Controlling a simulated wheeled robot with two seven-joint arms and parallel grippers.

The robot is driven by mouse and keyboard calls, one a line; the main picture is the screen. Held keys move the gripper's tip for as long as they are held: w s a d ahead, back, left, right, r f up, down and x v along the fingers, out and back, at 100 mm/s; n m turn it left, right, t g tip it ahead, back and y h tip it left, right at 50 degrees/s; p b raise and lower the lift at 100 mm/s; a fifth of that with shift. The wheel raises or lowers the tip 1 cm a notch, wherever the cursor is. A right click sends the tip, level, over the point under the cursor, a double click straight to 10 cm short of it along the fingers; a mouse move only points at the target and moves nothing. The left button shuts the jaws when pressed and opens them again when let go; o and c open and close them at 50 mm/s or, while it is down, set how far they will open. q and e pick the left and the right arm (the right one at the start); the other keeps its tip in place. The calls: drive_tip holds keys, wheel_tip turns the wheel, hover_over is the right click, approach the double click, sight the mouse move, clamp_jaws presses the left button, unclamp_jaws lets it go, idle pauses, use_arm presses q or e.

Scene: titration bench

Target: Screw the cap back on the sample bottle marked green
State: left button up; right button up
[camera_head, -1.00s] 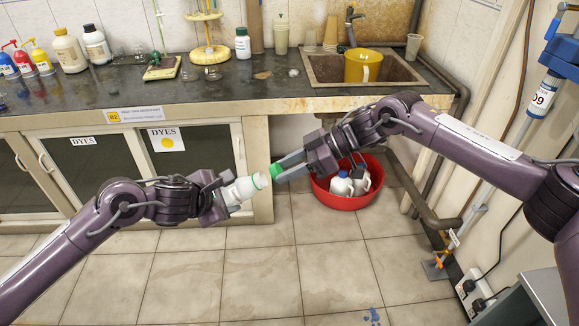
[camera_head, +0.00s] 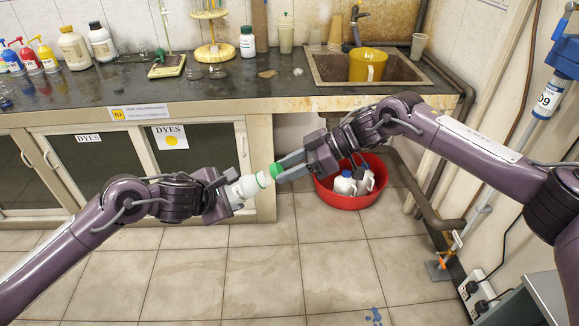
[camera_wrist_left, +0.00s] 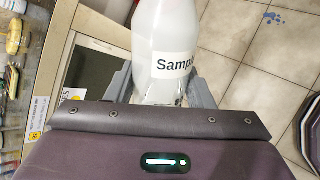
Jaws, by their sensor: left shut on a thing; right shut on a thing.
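The white sample bottle (camera_head: 250,185) is held tilted in the air by my left gripper (camera_head: 236,191), its neck pointing up and to the right. In the left wrist view the bottle (camera_wrist_left: 168,35) shows a label beginning "Samp", between the two fingers. A green cap (camera_head: 276,171) is held by my right gripper (camera_head: 284,168), which comes from the right. The cap is at the bottle's mouth and lines up with its neck. I cannot tell whether the threads are engaged. The bottle's mouth is outside the left wrist view.
Both grippers are in front of the bench (camera_head: 230,96), above the tiled floor. A red basin (camera_head: 345,199) with white bottles stands on the floor below the right arm.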

drive_tip(key=shift+x, duration=1.4)
idle(1.8)
drive_tip(key=o, duration=1.1)
drive_tip(key=shift+c, duration=0.2)
drive_tip(key=c, duration=1.1)
drive_tip(key=m, duration=0.8)
drive_tip(key=shift+m, duration=0.4)
drive_tip(key=m, duration=0.5)
drive_tip(key=shift+f, duration=0.1)
drive_tip(key=m, duration=0.3)
drive_tip(key=shift+w+m, duration=0.15)
drive_tip(key=shift+m, duration=0.15)
drive_tip(key=o, duration=0.6)
drive_tip(key=shift+d, duration=0.1)
drive_tip(key=o, duration=0.3)
